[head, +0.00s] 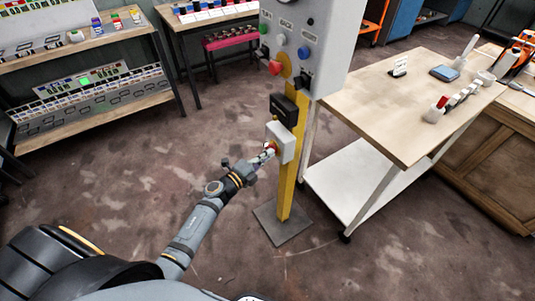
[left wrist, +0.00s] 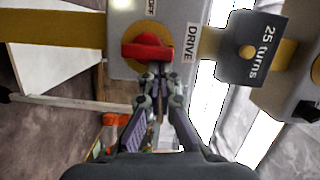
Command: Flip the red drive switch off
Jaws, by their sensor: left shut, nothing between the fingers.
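The red drive switch (left wrist: 147,50) is a red rotary handle on a round yellow plate, on a grey-white box with a "DRIVE" label. In the head view the switch box (head: 283,139) sits low on a yellow post, and my gripper partly hides the switch. My left gripper (left wrist: 158,80) is shut and empty, its fingertips at the lower edge of the red handle; I cannot tell if they touch it. It also shows in the head view (head: 266,152). My right gripper is not in view.
A dark "25 turns" box (left wrist: 250,48) is beside the switch box. A grey control panel (head: 300,45) with buttons tops the yellow post (head: 284,195). A wooden table (head: 390,115) stands right of the post, shelves (head: 95,115) at the left. The floor around the post is clear.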

